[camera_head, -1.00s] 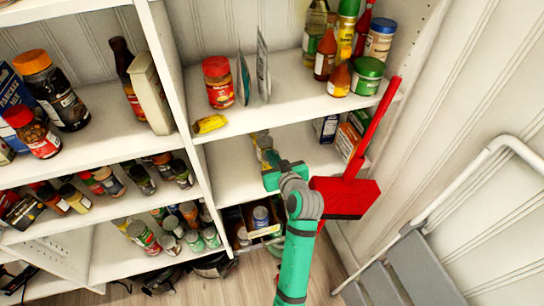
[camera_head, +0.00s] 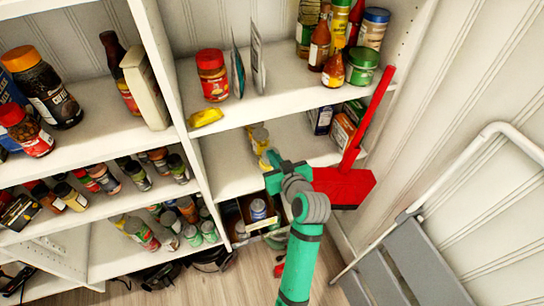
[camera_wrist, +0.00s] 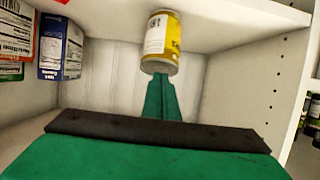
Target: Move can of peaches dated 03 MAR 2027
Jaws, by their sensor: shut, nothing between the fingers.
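Two yellow-labelled cans stand on the middle shelf in the head view, one farther back (camera_head: 260,136) and one nearer my gripper (camera_head: 266,158). The printed dates are too small to read, so I cannot tell which is the peaches dated 03 MAR 2027. The wrist view is upside down and shows one yellow can (camera_wrist: 160,45) standing on the shelf, just beyond my fingers. My green gripper (camera_head: 283,163) is shut and empty at the front of this shelf. Its fingers also show in the wrist view (camera_wrist: 160,98), pointing at the can. I cannot tell whether they touch it.
Boxes (camera_head: 342,130) stand at the shelf's right. A red broom or dustpan (camera_head: 345,186) leans at the front right, close to my arm. A crate with cans (camera_head: 240,232) sits below. A step ladder (camera_head: 420,258) stands at right. The shelf's front left is bare.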

